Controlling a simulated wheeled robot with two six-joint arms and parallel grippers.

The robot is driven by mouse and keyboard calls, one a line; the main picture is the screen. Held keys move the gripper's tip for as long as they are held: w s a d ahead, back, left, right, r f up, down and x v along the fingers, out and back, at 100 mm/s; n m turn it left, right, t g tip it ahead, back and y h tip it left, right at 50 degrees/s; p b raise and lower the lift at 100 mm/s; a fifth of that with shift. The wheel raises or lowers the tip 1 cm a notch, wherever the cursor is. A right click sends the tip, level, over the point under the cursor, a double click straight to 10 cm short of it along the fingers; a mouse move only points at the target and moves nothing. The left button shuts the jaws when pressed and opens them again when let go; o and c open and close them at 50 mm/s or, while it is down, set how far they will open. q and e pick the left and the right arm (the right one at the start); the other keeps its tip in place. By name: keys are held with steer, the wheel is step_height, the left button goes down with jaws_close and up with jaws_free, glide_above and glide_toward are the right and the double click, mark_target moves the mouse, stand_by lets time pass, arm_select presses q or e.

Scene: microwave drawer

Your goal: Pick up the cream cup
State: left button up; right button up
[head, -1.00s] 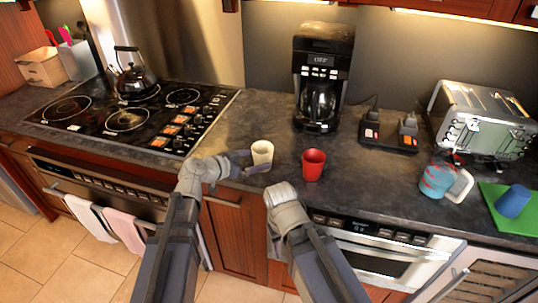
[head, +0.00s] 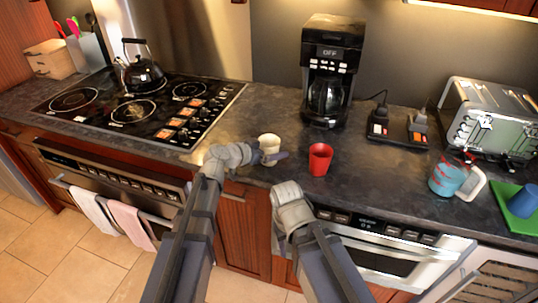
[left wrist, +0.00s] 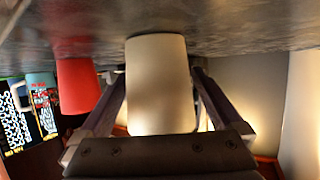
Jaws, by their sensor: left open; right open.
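The cream cup (head: 268,144) stands upright on the dark counter, left of the red cup (head: 320,158). My left gripper (head: 271,157) is open at the cream cup, low near the counter. In the left wrist view the cream cup (left wrist: 162,85) fills the space between the two spread fingers (left wrist: 160,110), with a finger on each side. Whether either finger touches it I cannot tell. My right gripper (head: 290,190) is in front of the counter edge, below the red cup, empty as far as I see; its fingertips are hidden.
The red cup is close to the right of the cream cup. Behind are a coffee maker (head: 329,75) and, to its right, a black device (head: 397,130). A blue-red mug (head: 446,179), a toaster (head: 490,120) and a blue cup (head: 522,201) stand right. The stove (head: 140,107) is left.

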mark_target(276, 143)
arm_select(q)
steer(key=shift+x, duration=0.9)
steer(key=shift+s, duration=0.1)
steer(key=c, duration=1.4)
steer(key=shift+r, duration=0.1)
step_height(276, 143, up, 10)
steer(key=p, duration=1)
